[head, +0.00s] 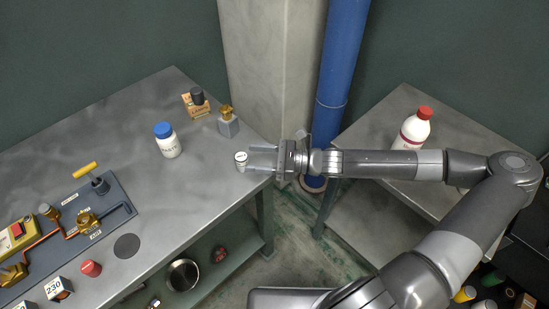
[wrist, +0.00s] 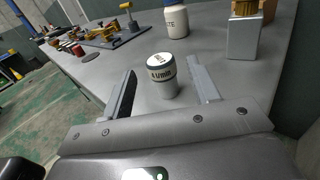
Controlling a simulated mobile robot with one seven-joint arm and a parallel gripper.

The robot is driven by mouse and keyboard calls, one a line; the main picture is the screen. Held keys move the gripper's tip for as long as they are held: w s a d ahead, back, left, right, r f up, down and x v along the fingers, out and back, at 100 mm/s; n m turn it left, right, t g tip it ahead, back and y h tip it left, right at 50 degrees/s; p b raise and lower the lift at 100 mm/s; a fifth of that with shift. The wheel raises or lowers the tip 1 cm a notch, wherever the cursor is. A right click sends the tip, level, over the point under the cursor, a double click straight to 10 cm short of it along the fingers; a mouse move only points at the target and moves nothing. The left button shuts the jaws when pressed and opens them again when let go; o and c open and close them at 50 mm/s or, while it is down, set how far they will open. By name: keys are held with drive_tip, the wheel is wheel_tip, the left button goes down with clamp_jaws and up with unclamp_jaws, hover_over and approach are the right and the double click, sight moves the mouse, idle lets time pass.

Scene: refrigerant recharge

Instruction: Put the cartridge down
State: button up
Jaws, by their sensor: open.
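The cartridge (head: 240,161) is a small white cylinder with a dark label and a pale top. It stands upright on the left metal table near its right edge. In the wrist view the cartridge (wrist: 162,80) stands between my two fingers, with a visible gap on each side. My gripper (head: 252,159) is open and reaches in from the right at the table's edge. Its fingers point left, one on either side of the cartridge, and hold nothing.
A blue-capped white bottle (head: 168,141), a grey block with a brass top (head: 228,122) and a small wooden stand (head: 196,104) are behind. A dark board with brass fittings (head: 88,214) lies left. A red-capped bottle (head: 413,129) stands on the right table. Bare tabletop surrounds the cartridge.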

drive_tip(key=shift+s+d, duration=0.2)
drive_tip(key=shift+d, duration=2.45)
drive_tip(key=w+d+f+n+h, duration=0.2)
drive_tip(key=w+d+n+h, duration=0.1)
drive_tip(key=w+d+h, duration=0.15)
drive_tip(key=s+d+r+n+g+h, duration=0.2)
drive_tip(key=s+d+n+h, duration=0.15)
drive_tip(key=n+h, duration=0.25)
drive_tip(key=s+d+r+n+t+h, duration=0.3)
drive_tip(key=s+d+r+n, duration=0.1)
drive_tip(key=s+r, duration=0.4)
drive_tip(key=s+d+r+n+t+h, duration=0.3)
drive_tip(key=s+r, duration=0.6)
drive_tip(key=r, duration=0.4)
drive_tip(key=d+n+h, duration=0.1)
drive_tip(key=n, duration=0.1)
drive_tip(key=shift+r+n+t, duration=0.3)
drive_tip(key=shift+h, duration=0.25)
